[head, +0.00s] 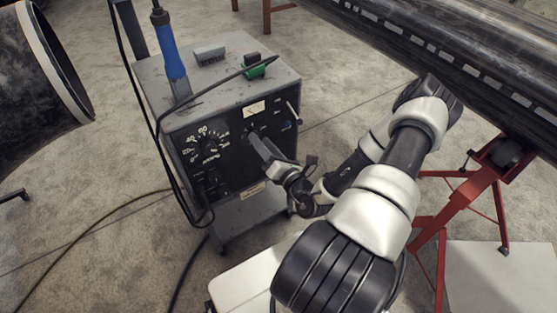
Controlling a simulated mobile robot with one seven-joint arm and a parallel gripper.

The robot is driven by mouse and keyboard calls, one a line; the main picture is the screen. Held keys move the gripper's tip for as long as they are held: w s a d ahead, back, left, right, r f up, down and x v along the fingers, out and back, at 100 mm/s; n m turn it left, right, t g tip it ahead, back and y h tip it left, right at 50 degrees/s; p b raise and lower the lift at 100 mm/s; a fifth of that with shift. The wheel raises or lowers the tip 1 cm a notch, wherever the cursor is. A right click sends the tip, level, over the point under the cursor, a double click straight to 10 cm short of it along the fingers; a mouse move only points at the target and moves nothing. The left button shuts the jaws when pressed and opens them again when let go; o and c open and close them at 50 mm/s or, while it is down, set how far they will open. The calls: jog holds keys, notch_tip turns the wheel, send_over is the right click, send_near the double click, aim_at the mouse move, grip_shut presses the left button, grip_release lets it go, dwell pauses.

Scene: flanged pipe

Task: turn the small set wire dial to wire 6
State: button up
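The grey welding machine (240,209) stands on the floor with a black front panel (234,175). A large round dial with white numbers (206,147) is on the panel's left half. My gripper (256,141) reaches in from the right, with its tips at the panel's upper middle, right of the large dial and below a pale meter window (255,108). The small set wire dial cannot be made out; the gripper covers that part of the panel. I cannot tell whether the fingers touch anything, or how far apart they are.
A blue-handled tool (170,50) stands at the machine's top left, with black cable hanging down the left side. A small lever (293,112) sticks out at the panel's right edge. A large pipe (470,60) on a red stand (455,200) is at right.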

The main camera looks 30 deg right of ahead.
jog(key=s+p, duration=0.1)
jog(key=s, duration=1.5)
jog(key=shift+d, duration=0.2)
